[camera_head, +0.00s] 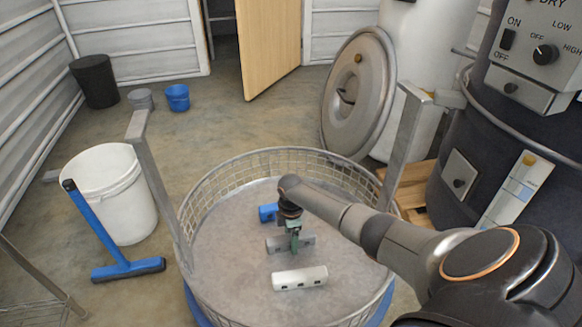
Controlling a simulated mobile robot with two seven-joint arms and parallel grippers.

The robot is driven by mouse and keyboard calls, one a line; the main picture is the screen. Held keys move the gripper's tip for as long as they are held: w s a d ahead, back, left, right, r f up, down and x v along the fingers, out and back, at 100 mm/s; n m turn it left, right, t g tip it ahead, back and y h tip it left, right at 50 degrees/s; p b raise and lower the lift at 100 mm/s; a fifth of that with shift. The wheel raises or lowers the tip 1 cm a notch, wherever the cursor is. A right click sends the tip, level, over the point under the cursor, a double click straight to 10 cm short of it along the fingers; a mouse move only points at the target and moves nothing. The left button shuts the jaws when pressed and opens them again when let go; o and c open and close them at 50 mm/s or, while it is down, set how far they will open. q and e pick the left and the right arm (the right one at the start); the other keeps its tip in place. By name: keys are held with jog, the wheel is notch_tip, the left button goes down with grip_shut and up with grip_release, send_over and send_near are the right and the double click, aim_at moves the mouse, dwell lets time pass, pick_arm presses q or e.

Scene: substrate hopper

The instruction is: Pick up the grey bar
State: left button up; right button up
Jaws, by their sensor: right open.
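The grey bar (276,245) lies on the floor of the round wire basket (232,285), near its middle. My right gripper (294,246) points down over the grey bar and hides part of it. The gripper is open; I cannot tell whether its fingers stand around the bar or just above it. My left gripper is not in view.
A white bar (299,278) lies nearer in the basket and a blue bar (267,212) lies behind the grey one. The mesh wall and two upright handles (146,165) surround them. A white bucket (112,195) and blue squeegee (125,268) stand left.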

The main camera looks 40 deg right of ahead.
grip_shut()
dwell(0.5)
